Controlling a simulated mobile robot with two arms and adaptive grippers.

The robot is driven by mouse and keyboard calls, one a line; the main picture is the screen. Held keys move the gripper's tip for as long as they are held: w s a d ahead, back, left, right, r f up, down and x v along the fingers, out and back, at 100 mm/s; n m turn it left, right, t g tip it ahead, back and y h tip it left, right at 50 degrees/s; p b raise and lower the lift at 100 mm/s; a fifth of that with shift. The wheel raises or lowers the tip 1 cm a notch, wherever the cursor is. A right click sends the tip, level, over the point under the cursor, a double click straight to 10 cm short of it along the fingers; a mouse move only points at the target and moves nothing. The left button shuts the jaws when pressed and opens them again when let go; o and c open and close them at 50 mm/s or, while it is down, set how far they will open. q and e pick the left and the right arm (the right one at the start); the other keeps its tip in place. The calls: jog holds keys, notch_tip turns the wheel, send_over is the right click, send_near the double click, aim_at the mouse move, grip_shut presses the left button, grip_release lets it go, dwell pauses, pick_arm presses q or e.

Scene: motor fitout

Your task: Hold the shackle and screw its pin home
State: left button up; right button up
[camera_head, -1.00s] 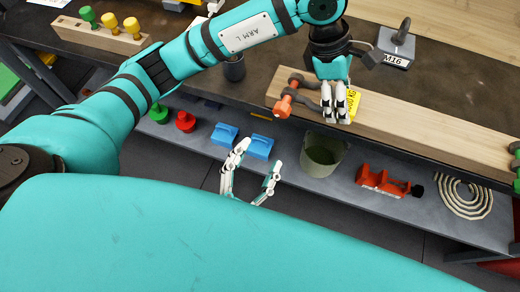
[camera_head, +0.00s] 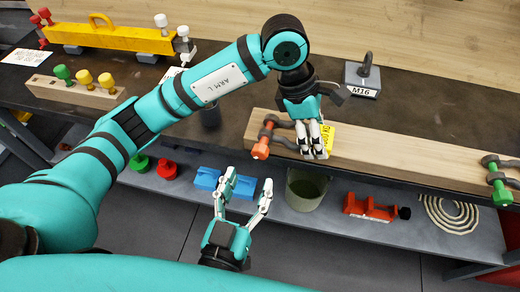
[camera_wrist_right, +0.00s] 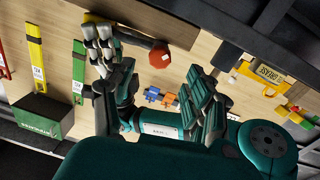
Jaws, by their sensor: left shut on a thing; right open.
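A grey shackle (camera_head: 272,126) with an orange-headed pin (camera_head: 261,151) is at the left end of a wooden beam; the pin head points down toward the beam's front edge. My left gripper (camera_head: 314,152) is shut on the shackle, its fingers covering part of it. A yellow tag (camera_head: 327,137) shows beside the fingers. My right gripper (camera_head: 247,183) is open and empty, below and apart from the pin. In the right wrist view the red-orange pin head (camera_wrist_right: 159,55) shows near the left gripper (camera_wrist_right: 98,40). How deep the pin sits I cannot tell.
The wooden beam (camera_head: 400,157) runs along the bench front; a green-pinned shackle (camera_head: 500,190) is at its right end. The lower shelf holds a bucket (camera_head: 305,188), blue blocks (camera_head: 207,179), a red tool (camera_head: 368,207) and coiled rope (camera_head: 448,215). An M16 block (camera_head: 363,78) stands behind.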

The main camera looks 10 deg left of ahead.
aim_at(259, 157)
jog(key=w, duration=0.8)
jog(key=shift+w+d, duration=0.15)
jog(key=shift+d, duration=0.1)
grip_shut()
